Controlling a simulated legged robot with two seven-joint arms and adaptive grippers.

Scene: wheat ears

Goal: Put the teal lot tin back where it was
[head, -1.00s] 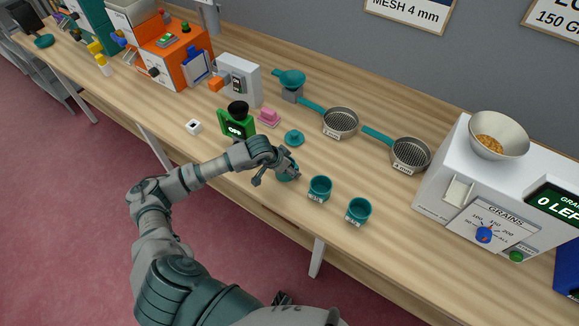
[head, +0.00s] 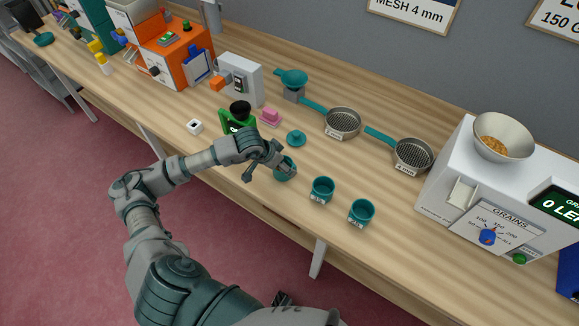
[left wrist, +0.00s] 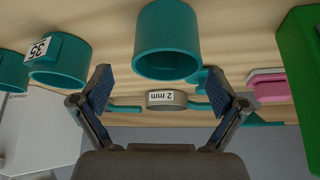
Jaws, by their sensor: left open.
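A teal tin (head: 286,172), open at the top, stands upright on the bench beside my left gripper (head: 264,165). In the left wrist view this tin (left wrist: 167,42) is large, just beyond and between the spread fingertips of the left gripper (left wrist: 161,85). The gripper is open, with nothing held. Two more teal tins, a middle one (head: 322,189) and a right one (head: 361,212), stand in a row to the right. A tin labelled 35 (left wrist: 60,60) shows in the wrist view. My right gripper is not in view.
A teal knobbed lid (head: 296,139) lies behind the near tin. Two sieves (head: 342,122) (head: 413,153) lie behind the row. A green object with a black top (head: 240,108) and a pink block (head: 270,116) are left. A white grain counter (head: 450,165) stands right.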

